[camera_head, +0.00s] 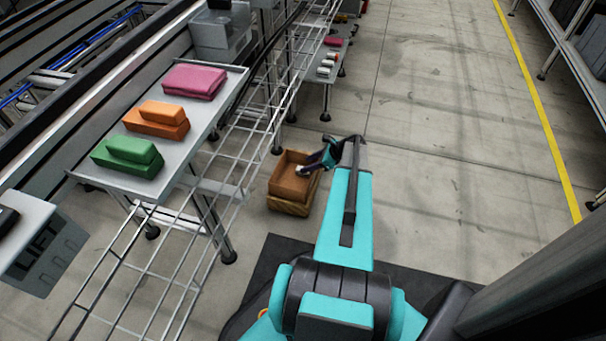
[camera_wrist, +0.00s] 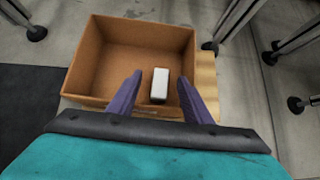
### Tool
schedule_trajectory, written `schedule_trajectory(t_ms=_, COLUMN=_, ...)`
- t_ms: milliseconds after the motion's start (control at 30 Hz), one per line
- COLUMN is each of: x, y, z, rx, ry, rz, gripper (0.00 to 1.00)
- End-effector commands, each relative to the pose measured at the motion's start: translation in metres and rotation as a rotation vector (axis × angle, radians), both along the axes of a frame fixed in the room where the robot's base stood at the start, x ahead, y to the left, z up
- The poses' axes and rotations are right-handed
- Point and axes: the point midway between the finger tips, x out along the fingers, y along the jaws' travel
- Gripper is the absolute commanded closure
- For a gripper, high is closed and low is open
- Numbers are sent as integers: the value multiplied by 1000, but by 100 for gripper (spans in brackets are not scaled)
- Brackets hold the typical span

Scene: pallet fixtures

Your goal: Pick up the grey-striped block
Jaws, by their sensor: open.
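A small pale grey-white block (camera_wrist: 160,86) lies inside an open brown box (camera_wrist: 83,64), near its front wall. No stripes are clear on it, so I cannot tell whether it is the grey-striped one. My gripper (camera_wrist: 159,79) is open, with one dark purple finger on each side of the block in the wrist view. I see no finger clearly touching it, and its height above the block is hard to judge. In the head view my gripper (camera_head: 312,170) hangs over the right side of the box (camera_head: 279,184), and the pale block shows only as a small patch.
The box stands on a wooden base on the floor. A table (camera_head: 196,136) at left bears green (camera_head: 127,156), orange (camera_head: 157,119) and pink (camera_head: 194,81) blocks. A farther shelf (camera_head: 334,51) holds small pale and pink pieces. Metal legs stand nearby. Floor at right is clear.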

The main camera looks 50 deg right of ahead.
Motion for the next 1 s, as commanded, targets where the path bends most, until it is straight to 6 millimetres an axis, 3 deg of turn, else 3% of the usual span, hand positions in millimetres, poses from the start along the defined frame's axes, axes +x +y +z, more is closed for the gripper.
schedule_trajectory(t_ms=167, x=14, y=7, z=-17, rx=-1, ry=1, rz=2, gripper=55)
schedule_trajectory(t_ms=667, x=18, y=9, z=-20, rx=0, ry=0, rz=1, gripper=55)
schedule_trajectory(t_ms=1000, x=36, y=13, z=-43, rx=-1, ry=0, rz=2, gripper=55)
